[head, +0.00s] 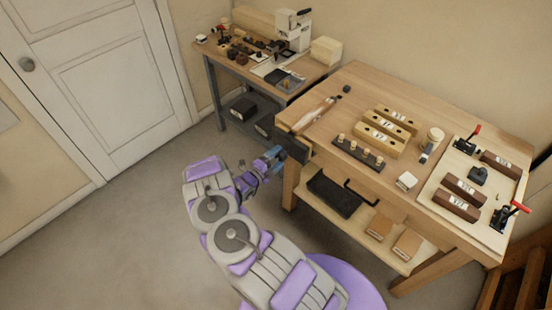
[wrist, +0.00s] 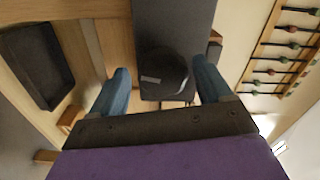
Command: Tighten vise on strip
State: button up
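The dark vise (head: 292,145) is mounted at the left front corner of the wooden bench. In the wrist view its dark body (wrist: 175,22) runs down from the top, with a round black knob (wrist: 163,72) at its near end. A thin, light-and-brown strip (head: 316,113) shows on the bench just behind the vise; whether it sits between the jaws cannot be told. My gripper (head: 276,156) is at the front of the vise. In the wrist view my gripper (wrist: 160,86) is open, its blue fingers on either side of the knob with visible gaps.
The bench top (head: 365,88) carries wooden blocks (head: 380,135), a dark peg rack (head: 358,152) and a board with red-handled clamps (head: 450,205). A lower shelf holds a black tray (head: 334,194). A second table (head: 290,92) stands behind. Floor at left is clear.

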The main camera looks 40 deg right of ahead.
jog(key=a+b, duration=0.4)
jog(key=a, duration=0.3)
jog(key=shift+s+b, duration=0.35)
dwell(0.4)
